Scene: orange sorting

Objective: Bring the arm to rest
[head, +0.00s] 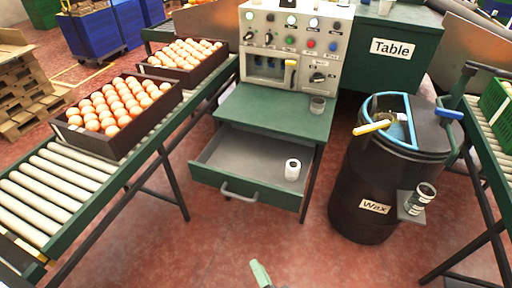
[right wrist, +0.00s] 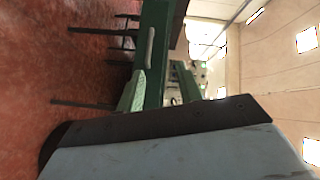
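My right gripper (head: 261,273) shows at the bottom middle of the head view, as a pale green fingertip over the red floor. It is apart from the open drawer (head: 245,196) above it in the picture. In the right wrist view a pale green finger (right wrist: 132,91) stands out past the dark edge of my wrist, and the picture is turned sideways. I cannot make out two separate fingers, so its opening is unclear. I see nothing held at the visible tip. My left gripper is not in view.
A white cup-like piece (head: 292,169) stands in the drawer under the control panel (head: 291,41). Crates of oranges (head: 117,108) sit on the left roller conveyor (head: 52,180). A dark wax barrel (head: 367,185) stands right. The floor (head: 200,250) in front is clear.

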